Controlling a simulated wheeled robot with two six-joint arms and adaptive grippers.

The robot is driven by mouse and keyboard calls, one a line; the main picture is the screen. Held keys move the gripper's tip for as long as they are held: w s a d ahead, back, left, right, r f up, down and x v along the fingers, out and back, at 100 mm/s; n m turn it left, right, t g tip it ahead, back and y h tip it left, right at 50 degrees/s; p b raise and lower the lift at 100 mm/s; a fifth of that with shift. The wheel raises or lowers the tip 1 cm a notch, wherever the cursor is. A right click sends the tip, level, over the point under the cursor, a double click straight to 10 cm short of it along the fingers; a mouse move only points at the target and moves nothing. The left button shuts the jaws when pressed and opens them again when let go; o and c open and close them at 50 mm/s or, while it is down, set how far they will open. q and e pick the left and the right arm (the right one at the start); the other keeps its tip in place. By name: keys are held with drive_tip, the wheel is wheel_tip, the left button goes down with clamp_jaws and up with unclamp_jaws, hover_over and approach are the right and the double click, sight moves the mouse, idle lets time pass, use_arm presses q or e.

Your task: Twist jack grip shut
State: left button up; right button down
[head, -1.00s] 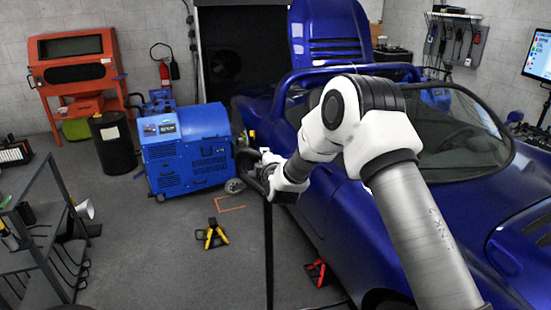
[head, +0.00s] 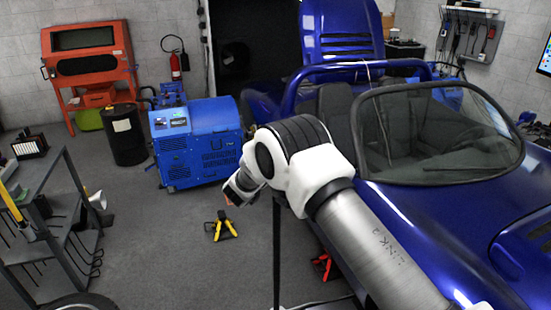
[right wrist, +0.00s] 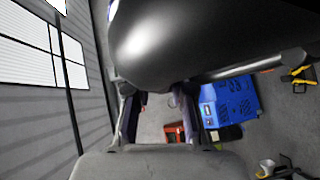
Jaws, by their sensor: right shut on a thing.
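A dark upright post (head: 276,250), which looks like the jack's handle, stands beside the blue car in the head view. Its top is hidden behind my right arm. In the right wrist view a large dark rounded thing (right wrist: 185,45) fills the upper middle, very close to the camera. A dark bar (right wrist: 265,66) runs from it to the right. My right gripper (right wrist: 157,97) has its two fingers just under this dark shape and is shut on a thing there. The held part, likely the jack grip, is mostly hidden. My left gripper is not in view.
The blue car (head: 440,215) fills the right side. A blue machine (head: 197,143) stands at the back, with a yellow-and-black stand (head: 220,228) on the floor before it. A grey rack (head: 50,225) is at the left.

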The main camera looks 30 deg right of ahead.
drive_tip(key=shift+f, duration=0.1)
idle(0.3)
drive_tip(key=c, duration=1)
unclamp_jaws()
drive_tip(key=v, duration=1.2)
drive_tip(key=shift+w+f, duration=0.1)
